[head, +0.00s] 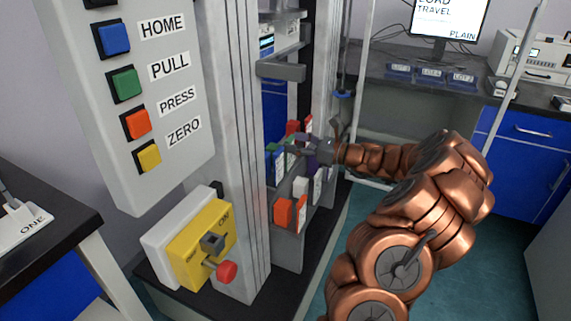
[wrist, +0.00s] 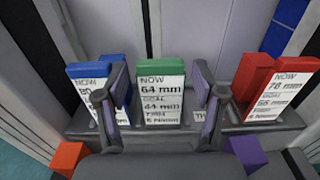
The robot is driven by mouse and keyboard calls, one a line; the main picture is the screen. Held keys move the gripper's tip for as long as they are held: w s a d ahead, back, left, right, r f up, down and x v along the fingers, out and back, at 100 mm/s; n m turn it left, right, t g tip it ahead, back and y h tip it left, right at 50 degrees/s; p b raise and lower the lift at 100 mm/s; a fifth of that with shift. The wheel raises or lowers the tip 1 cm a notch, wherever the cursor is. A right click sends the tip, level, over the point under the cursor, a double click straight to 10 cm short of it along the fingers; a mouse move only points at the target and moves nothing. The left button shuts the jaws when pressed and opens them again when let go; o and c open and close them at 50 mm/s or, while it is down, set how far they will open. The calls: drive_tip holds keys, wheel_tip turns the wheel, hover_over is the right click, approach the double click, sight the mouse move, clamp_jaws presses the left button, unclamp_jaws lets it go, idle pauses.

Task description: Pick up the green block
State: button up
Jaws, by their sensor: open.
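The green block (wrist: 150,67) stands upright in the middle of the wrist view, with a white label reading 64 mm on its front. My gripper (wrist: 160,82) is open, one finger to the left and one to the right of the block. Both fingers appear apart from it. In the head view my gripper (head: 308,144) reaches into the machine frame from the right, partly hiding the row of blocks.
A blue block (wrist: 94,70) stands close left of the green one, partly behind my left finger. Red blocks (wrist: 252,74) stand to the right. Orange blocks (head: 283,213) sit nearer in the head view. A machine column (head: 232,120) rises left of the blocks.

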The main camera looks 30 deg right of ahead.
clamp_jaws()
idle(0.6)
